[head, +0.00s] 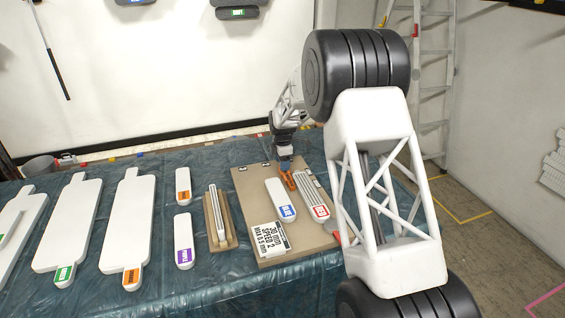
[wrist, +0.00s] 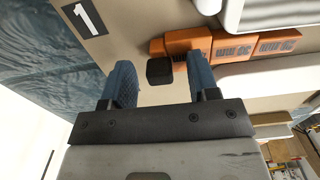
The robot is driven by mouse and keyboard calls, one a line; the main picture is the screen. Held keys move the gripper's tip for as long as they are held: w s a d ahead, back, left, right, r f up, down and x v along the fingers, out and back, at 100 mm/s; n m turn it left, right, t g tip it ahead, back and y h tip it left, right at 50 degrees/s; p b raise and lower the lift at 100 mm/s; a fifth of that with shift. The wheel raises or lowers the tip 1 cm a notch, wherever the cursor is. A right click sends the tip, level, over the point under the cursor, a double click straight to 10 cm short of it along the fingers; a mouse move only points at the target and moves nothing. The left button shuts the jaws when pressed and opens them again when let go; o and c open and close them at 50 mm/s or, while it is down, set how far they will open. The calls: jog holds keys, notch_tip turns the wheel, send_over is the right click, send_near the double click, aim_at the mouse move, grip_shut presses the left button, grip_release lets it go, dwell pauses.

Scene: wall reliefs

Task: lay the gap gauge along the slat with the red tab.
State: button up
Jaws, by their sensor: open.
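The slat with the red tab (head: 314,195) lies on a tan board (head: 250,182), white with a ribbed top. The orange gap gauge (head: 289,181) lies on the board between this slat and the blue-tab slat (head: 279,198). In the wrist view the gauge (wrist: 230,46) shows stepped orange blocks with dark markings and a black knob (wrist: 160,71) at one end. My gripper (head: 285,163) is over the far end of the gauge. In the wrist view its blue fingers (wrist: 160,75) are apart, with the knob between them; contact is unclear.
A ribbed bar in a wooden holder (head: 230,228) stands left of the board. Small slats with orange (head: 183,182) and purple tabs (head: 184,235) and larger white panels (head: 128,220) lie further left.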

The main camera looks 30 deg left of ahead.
jog(key=shift+r, duration=3.9)
